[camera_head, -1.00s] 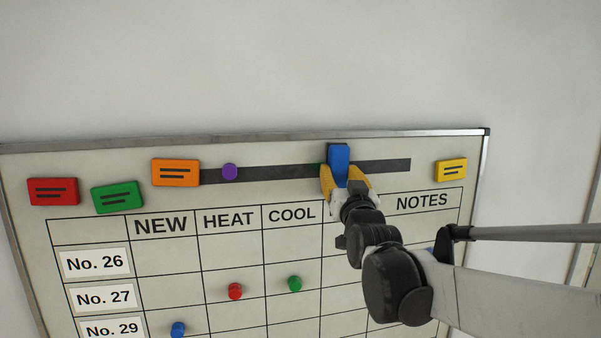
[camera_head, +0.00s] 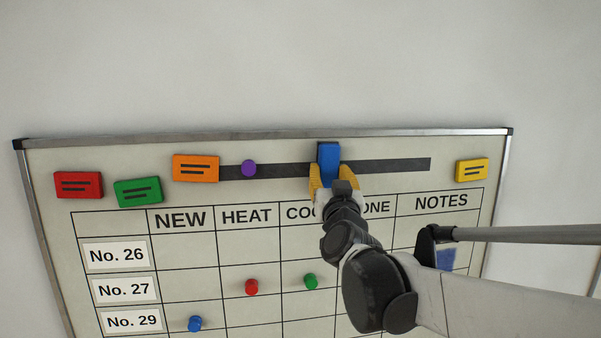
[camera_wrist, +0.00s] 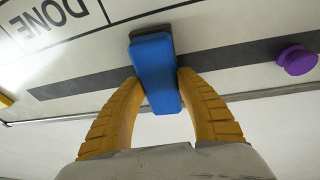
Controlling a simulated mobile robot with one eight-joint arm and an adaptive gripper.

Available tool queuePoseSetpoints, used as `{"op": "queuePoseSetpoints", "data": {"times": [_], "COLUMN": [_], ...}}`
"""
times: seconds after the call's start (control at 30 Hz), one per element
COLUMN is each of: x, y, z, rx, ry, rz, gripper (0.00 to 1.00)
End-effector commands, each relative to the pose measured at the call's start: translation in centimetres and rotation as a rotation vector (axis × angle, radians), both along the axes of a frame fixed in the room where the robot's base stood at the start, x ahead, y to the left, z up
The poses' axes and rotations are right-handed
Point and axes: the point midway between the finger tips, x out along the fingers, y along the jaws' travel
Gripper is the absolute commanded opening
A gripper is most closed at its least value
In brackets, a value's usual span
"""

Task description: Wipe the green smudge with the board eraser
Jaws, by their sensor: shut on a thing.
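The board eraser, a blue block (camera_head: 328,160) with a dark pad, is upright over the black strip (camera_head: 395,165) near the top of the whiteboard. My gripper (camera_head: 328,180) is shut on it, one yellow finger on each side. The wrist view shows the eraser (camera_wrist: 156,75) between the fingers (camera_wrist: 162,85), its dark pad facing the board. The pad is at or very close to the surface; I cannot tell how firmly it touches. No green smudge shows now; the eraser covers part of the strip.
A purple magnet (camera_head: 249,168) and an orange block (camera_head: 196,168) are left of the eraser along the strip. Green (camera_head: 138,192) and red (camera_head: 78,185) blocks sit further left; a yellow block (camera_head: 472,170) is at right. A blue patch (camera_head: 446,258) lies under NOTES.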

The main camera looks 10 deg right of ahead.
Motion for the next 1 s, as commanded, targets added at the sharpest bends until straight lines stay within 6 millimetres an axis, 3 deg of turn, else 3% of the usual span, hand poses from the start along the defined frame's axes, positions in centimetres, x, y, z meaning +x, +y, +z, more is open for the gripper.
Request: {"op": "queuePoseSetpoints", "data": {"times": [0.17, 1.0], "x": [-0.2, 0.0], "y": [-0.3, -6.7], "z": [0.4, 0.3], "rx": [-0.002, -0.003], "ry": [-0.001, -0.001], "rz": [-0.002, -0.003], "gripper": [0.13, 0.14]}}
